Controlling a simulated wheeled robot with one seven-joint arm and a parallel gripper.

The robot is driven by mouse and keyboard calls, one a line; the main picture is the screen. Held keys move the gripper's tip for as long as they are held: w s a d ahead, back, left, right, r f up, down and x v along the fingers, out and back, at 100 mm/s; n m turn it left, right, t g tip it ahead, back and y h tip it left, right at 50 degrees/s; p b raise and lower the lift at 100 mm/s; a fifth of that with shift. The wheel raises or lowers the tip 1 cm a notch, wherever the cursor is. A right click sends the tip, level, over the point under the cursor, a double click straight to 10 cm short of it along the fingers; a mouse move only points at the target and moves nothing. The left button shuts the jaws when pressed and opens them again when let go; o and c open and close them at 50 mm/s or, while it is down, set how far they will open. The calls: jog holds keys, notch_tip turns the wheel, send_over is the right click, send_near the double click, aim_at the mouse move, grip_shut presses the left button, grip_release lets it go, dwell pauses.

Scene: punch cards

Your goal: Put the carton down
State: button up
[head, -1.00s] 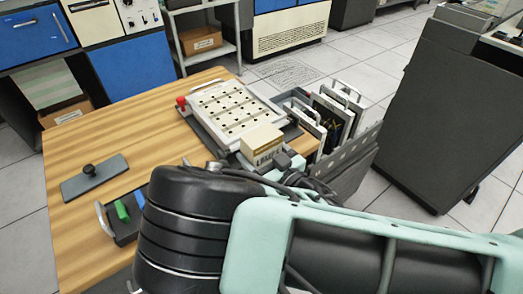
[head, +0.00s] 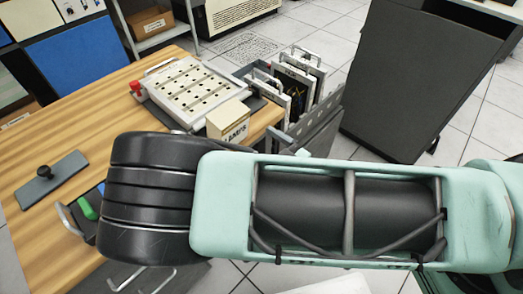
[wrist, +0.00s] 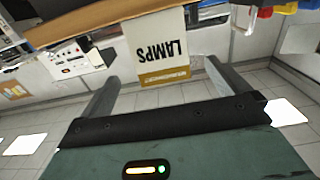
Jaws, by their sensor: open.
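The carton (head: 228,120) is a small cream box marked LAMPS. In the head view it stands upright at the right edge of the wooden table, beside the perforated white panel. In the wrist view the carton (wrist: 158,48) shows its lettering upside down. My gripper (wrist: 160,76) is open, its two fingers apart with a visible gap on each side of the carton. The carton appears at or just beyond the fingertips, and neither finger touches it. In the head view my arm hides the gripper and part of the table edge.
The wooden table (head: 80,118) also bears the white panel (head: 192,88) and a grey plate with a black knob (head: 50,178). Upright framed boards (head: 290,85) stand in a rack right of the carton. A dark cabinet (head: 420,80) stands further right.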

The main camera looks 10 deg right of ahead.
notch_tip(320, 180, down, 3)
jog(key=w+d+m+g+h, duration=0.2)
jog(key=m+g+h, duration=0.1)
jog(key=m+h, duration=0.35)
jog(key=s+a+r+n+g, duration=0.2)
jog(key=s+r+n+g, duration=0.2)
jog(key=s+r+g, duration=0.7)
jog(key=s+d+r+n+g+h, duration=0.1)
jog(key=s+d+r+n+h, duration=0.2)
jog(key=s+d+r, duration=0.2)
notch_tip(320, 180, up, 2)
jog(key=shift+s+d+r, duration=0.2)
jog(key=shift+s+d, duration=0.2)
jog(key=shift+s, duration=0.1)
